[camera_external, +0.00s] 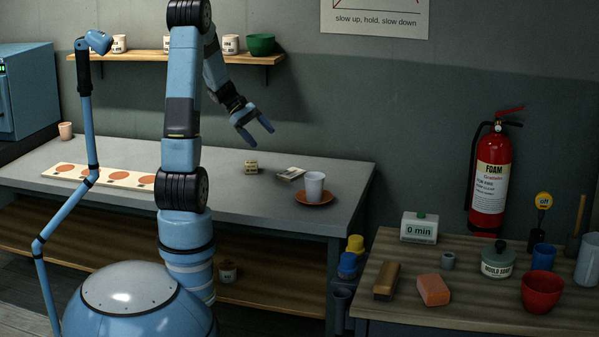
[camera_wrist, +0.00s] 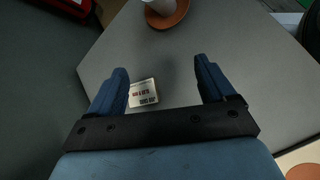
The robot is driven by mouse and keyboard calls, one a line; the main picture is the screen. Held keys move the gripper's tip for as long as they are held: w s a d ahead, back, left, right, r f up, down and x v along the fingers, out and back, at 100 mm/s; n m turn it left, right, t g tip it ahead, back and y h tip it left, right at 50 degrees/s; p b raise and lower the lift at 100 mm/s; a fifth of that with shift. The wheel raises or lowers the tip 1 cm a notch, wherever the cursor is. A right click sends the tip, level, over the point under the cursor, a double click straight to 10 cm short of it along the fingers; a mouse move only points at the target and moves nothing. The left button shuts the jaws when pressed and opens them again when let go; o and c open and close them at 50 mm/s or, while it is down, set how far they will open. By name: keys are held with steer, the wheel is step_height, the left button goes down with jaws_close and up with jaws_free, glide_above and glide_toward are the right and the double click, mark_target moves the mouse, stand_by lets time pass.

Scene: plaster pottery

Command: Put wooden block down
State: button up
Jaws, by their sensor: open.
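A small tan wooden block (camera_external: 250,167) with dark markings rests on the grey worktop (camera_external: 340,172). My gripper (camera_external: 262,134) is open and empty above the worktop, up and slightly right of the block, clear of it. In the wrist view my fingers (camera_wrist: 162,75) are spread wide with nothing between them. A pale printed item (camera_wrist: 143,93) lies beneath, beside the left finger. I cannot tell whether it is the block or the flat box.
A flat pale box (camera_external: 290,174) lies right of the block. A white cup (camera_external: 314,186) stands on a terracotta saucer (camera_external: 327,198) near the worktop's right end. A board with orange discs (camera_external: 66,169) lies left. A shelf (camera_external: 150,56) runs along the wall.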

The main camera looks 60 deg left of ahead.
steer(key=s+d+r+m+y, duration=0.2)
steer(key=s+d+r+m, duration=0.2)
steer(key=d, duration=0.4)
steer(key=s+d+r+m+y, duration=0.2)
steer(key=s+d+r+m, duration=0.3)
steer(key=d+m, duration=0.4)
steer(key=s+d+r+m+y, duration=0.3)
steer(key=s+d+r+m, duration=0.2)
steer(key=d+m, duration=0.2)
steer(key=shift+d+r, duration=0.35)
steer(key=shift+d, duration=0.8)
